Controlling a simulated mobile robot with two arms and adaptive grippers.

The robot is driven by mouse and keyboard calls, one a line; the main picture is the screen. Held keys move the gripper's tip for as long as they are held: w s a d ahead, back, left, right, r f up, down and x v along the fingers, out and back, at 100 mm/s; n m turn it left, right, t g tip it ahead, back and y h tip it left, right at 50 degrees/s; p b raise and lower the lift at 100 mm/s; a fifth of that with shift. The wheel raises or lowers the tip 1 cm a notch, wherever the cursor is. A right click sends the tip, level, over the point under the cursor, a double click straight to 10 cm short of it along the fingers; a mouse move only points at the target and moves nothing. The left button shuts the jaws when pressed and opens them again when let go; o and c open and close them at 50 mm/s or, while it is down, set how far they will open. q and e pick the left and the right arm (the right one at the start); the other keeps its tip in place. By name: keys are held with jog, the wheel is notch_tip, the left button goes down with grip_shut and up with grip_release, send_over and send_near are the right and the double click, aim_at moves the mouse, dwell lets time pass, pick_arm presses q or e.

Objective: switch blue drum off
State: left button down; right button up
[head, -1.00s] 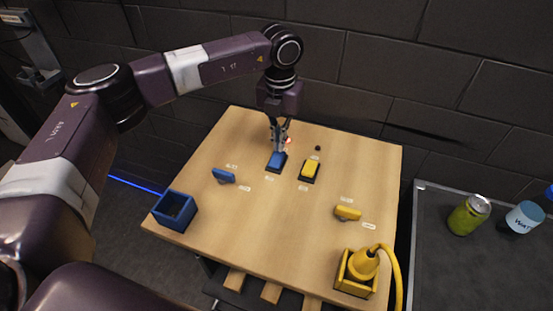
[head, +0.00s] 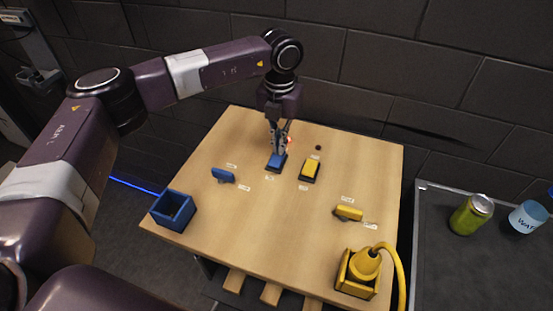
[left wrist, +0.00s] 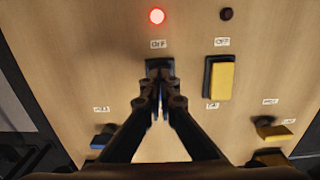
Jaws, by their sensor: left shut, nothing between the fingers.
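A blue rocker switch (head: 275,163) sits on the wooden board, beside a yellow rocker switch (head: 310,169). My left gripper (head: 279,152) points down with its fingers shut and empty, its tips at the upper end of the blue rocker. I cannot tell if they touch it. In the left wrist view the fingers hide most of this rocker; its dark housing (left wrist: 158,65) shows below an OFF label (left wrist: 158,44). A red lamp (left wrist: 157,16) glows above that label; it also shows in the head view (head: 289,140). No thing plainly a drum shows. My right gripper is not in view.
A dark lamp (head: 318,148) stands behind the yellow rocker. A blue lever (head: 223,175) and a yellow lever (head: 348,213) lie on either side. A blue open box (head: 174,211) and a yellow plug (head: 364,265) in a holder are at the front corners. Cans stand right.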

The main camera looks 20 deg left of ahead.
pick_arm(q)
jog(key=shift+f, duration=0.35)
jog(key=shift+r, duration=0.1)
jog(key=shift+r+p, duration=0.3)
jog(key=shift+r, duration=0.5)
jog(key=shift+r+p, duration=1.25)
jog(key=shift+r, duration=1.4)
